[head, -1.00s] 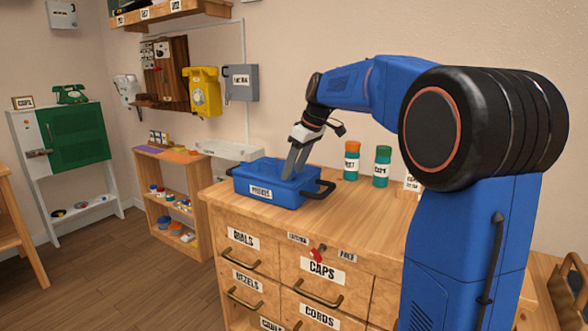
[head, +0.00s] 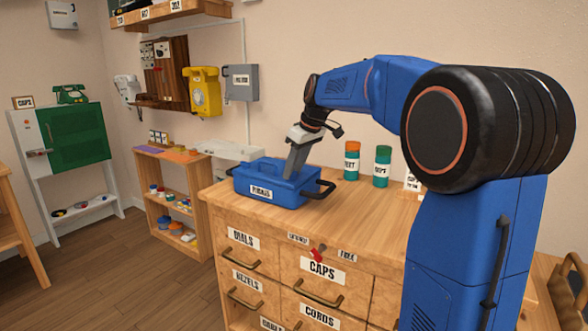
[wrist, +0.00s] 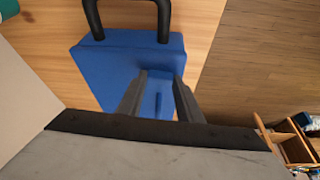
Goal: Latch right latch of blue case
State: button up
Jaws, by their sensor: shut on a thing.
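The blue case (head: 262,202) sits on the wooden cabinet top, with a white label on its front and dark handles at its ends. My gripper (head: 291,174) points down onto the right part of the case. In the wrist view my gripper (wrist: 158,100) has its two fingers on either side of a narrow raised blue piece (wrist: 158,104) on the case, which looks like the right latch. The fingers are shut on it. The exact contact and the latch's position are partly hidden by the fingers. The case's lid looks down.
Two bottles, one orange-capped (head: 352,160) and one green-capped (head: 382,166), stand on the cabinet top right of the case.

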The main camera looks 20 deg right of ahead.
jog(key=m, duration=0.2)
jog(key=m+h, duration=0.1)
jog(key=m, duration=0.1)
jog(key=shift+a+t, duration=0.2)
jog(key=shift+t, duration=0.2)
jog(key=m+h, duration=0.2)
jog(key=m, duration=0.2)
jog(key=shift+a+m, duration=0.15)
jog(key=shift+m, duration=0.15)
jog(key=m+h, duration=0.2)
jog(key=m, duration=0.2)
jog(key=shift+a+g, duration=0.1)
jog(key=shift+g, duration=0.3)
jog(key=shift+w+m+g+h, duration=0.15)
jog(key=shift+m+g+h, duration=0.3)
jog(key=shift+m, duration=1.55)
jog(key=o, duration=1.1)
jog(key=shift+a+r, duration=0.1)
